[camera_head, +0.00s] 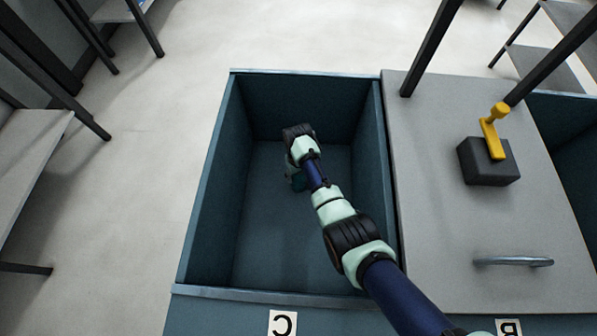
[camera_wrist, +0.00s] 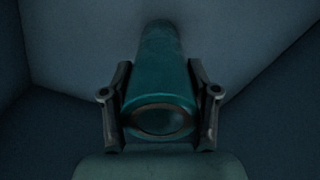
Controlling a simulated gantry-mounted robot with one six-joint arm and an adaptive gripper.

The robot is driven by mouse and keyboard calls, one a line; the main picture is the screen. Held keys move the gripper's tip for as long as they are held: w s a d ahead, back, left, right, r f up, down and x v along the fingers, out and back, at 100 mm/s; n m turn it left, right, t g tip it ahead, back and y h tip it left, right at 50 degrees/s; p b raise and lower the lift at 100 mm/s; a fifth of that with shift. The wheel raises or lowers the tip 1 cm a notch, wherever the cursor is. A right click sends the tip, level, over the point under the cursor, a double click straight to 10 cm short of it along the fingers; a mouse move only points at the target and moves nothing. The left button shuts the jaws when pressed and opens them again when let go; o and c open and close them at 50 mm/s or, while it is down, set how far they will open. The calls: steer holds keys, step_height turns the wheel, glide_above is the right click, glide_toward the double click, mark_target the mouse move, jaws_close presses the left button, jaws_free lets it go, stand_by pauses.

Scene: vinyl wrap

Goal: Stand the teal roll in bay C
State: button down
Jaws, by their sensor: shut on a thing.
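The teal roll (camera_wrist: 160,85) is between the two fingers of my gripper (camera_wrist: 160,110) in the wrist view, with its open end toward the camera and its far end pointing down into the bay. My gripper is shut on it. In the head view my arm reaches into bay C (camera_head: 290,240), an open blue-walled bay with a "C" label on its front. Only a small teal part (camera_head: 297,183) shows there beside my wrist. Whether the roll's lower end touches the floor of the bay cannot be told.
Right of bay C is a grey lid (camera_head: 440,200) over the bay labelled "B", with a bar handle (camera_head: 513,261). A dark block with a yellow lever (camera_head: 490,160) sits on the lid. Dark posts rise behind it. The bay floor around my gripper looks clear.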

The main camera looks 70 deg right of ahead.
steer(key=shift+w+r, duration=0.1)
steer(key=shift+r, duration=0.05)
steer(key=shift+f, duration=0.2)
steer(key=shift+c, duration=1.4)
jaws_free()
steer(key=shift+r, duration=0.1)
step_height(320, 180, up, 12)
steer(key=p, duration=0.6)
steer(key=shift+r+p, duration=0.1)
steer(key=shift+p, duration=0.25)
